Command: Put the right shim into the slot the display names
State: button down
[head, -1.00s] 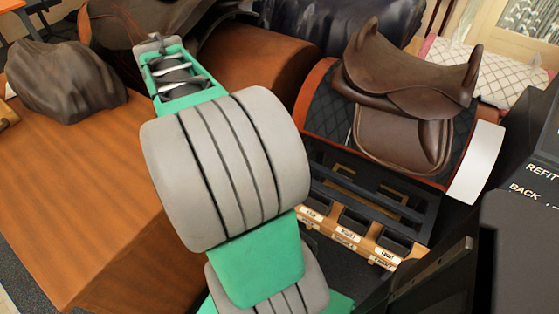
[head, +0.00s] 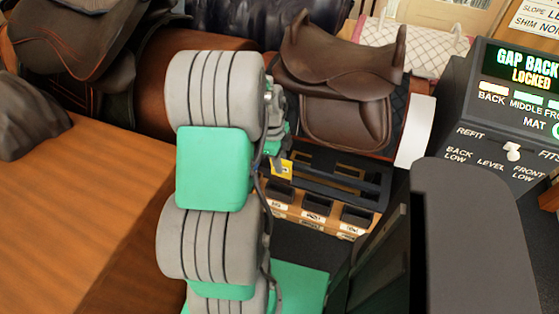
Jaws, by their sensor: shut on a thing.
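The display (head: 522,68) at the right reads "GAP BACK" and "LOCKED"; of the lamps below it, the one over "BACK" is yellowish. The brown saddle (head: 345,70) sits on its stand with a dark quilted pad beneath; its slots are not visible. My gripper (head: 279,150) is mostly hidden behind my arm, in front of the saddle's lower left. It is shut on a small yellow piece (head: 280,168), apparently a shim, above the left end of the shim rack (head: 313,222). The rack has dark compartments with labels too small to read surely.
The console's small switch (head: 513,151) stands near "LEVEL", between "BACK LOW" and "FRONT LOW". A dark upright panel (head: 385,240) stands right of the rack. A wooden bench (head: 80,210) fills the left. A white curved flap (head: 415,130) borders the saddle stand.

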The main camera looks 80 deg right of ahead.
aim_at(280, 181)
jog(key=shift+w+f+b, duration=0.1)
jog(key=shift+f+b, duration=3.3)
jog(key=shift+f, duration=1.7)
jog(key=c, duration=1.2)
grip_release()
jog(key=shift+r, duration=0.1)
jog(key=r, duration=0.5)
jog(key=w+r+p, duration=0.1)
jog(key=r, duration=0.1)
jog(key=shift+r, duration=0.3)
